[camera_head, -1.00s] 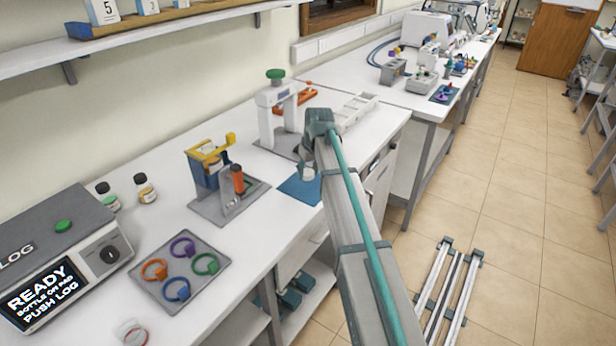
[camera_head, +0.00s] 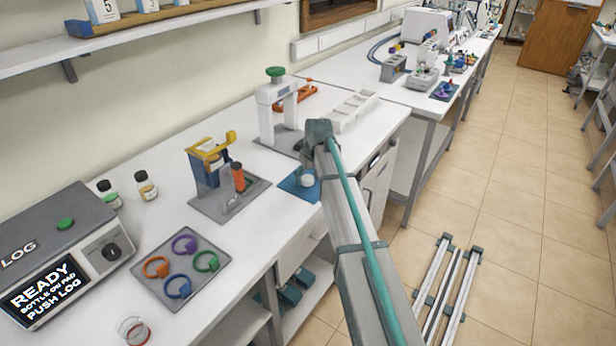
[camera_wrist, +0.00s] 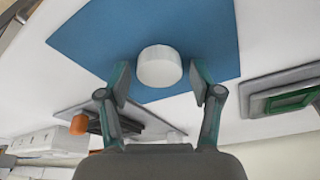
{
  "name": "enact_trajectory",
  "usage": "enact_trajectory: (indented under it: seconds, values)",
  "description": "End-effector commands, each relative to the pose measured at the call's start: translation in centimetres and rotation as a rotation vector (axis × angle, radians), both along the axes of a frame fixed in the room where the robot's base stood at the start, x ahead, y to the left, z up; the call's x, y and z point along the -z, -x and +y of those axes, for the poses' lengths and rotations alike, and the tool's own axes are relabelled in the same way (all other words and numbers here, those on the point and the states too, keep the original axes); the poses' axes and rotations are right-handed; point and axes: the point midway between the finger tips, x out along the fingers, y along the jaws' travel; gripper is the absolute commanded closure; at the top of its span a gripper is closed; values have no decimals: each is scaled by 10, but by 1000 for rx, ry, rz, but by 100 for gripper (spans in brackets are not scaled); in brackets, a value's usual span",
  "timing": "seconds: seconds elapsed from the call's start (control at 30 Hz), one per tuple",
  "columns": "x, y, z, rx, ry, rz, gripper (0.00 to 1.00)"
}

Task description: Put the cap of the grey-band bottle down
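A white round cap (camera_head: 307,180) lies on the blue mat (camera_head: 290,187) near the bench's front edge. In the wrist view the cap (camera_wrist: 159,66) sits on the blue mat (camera_wrist: 105,40) between the two fingers of my gripper (camera_wrist: 160,84). The fingers are spread, with a visible gap on each side of the cap. In the head view my gripper is mostly hidden by my arm, just above the mat. I cannot make out the grey-band bottle for certain.
Behind the mat is a white press with a green knob (camera_head: 275,72). A white divided tray (camera_head: 353,110) is to the right. Two small bottles (camera_head: 147,187) stand further left.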

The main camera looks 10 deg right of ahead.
Motion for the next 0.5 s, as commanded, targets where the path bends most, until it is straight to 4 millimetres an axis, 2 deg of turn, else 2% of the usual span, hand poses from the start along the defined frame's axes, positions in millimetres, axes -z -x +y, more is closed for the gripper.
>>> enact_trajectory:
  seconds: [0.3,0.5]
  values:
    - [-1,0,0,0,0,0,30]
    - [-13,3,-1,0,0,-1,30]
